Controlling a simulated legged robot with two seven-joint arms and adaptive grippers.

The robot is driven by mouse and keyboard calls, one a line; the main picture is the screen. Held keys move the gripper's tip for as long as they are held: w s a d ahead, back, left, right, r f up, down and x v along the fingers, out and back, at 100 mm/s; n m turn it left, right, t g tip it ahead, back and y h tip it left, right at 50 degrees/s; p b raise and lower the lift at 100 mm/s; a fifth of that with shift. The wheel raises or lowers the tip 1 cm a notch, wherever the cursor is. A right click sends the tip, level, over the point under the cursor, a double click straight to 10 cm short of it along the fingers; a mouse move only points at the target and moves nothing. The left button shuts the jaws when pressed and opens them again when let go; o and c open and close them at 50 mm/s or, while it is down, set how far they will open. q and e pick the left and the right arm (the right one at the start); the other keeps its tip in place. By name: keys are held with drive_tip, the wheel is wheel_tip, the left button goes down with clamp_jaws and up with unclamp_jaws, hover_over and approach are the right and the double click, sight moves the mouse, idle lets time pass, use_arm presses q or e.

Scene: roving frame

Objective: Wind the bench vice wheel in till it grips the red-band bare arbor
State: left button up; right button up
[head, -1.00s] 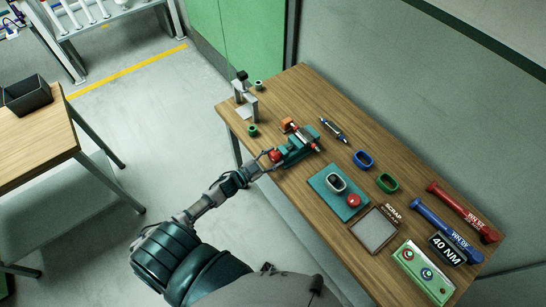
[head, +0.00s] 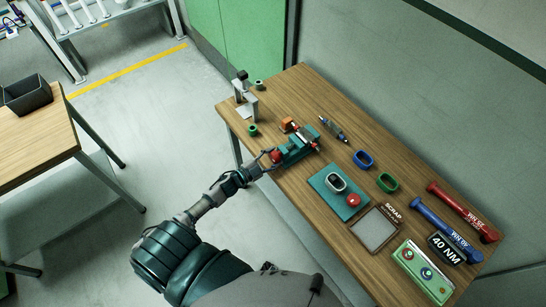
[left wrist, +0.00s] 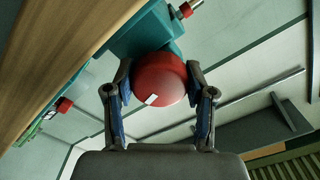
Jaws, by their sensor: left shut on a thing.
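The teal bench vice (head: 293,152) is at the near-left edge of the wooden bench. Its red wheel (head: 277,156) faces my arm and fills the middle of the left wrist view (left wrist: 158,72), with a white mark on its face. My left gripper (head: 266,160) is shut on the wheel, one finger on each side, as the left wrist view (left wrist: 160,92) shows. A pale bar with a red band (head: 309,139) lies at the vice jaws. Whether the jaws touch it is too small to tell. My right gripper is not in view.
A dark slim tool (head: 333,127) lies behind the vice. A metal stand (head: 247,106) is to its left.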

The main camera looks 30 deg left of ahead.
use_arm(q)
drive_tip(key=o, duration=1.2)
drive_tip(key=shift+c, duration=0.2)
drive_tip(key=v, duration=1.2)
drive_tip(key=shift+f, duration=0.1)
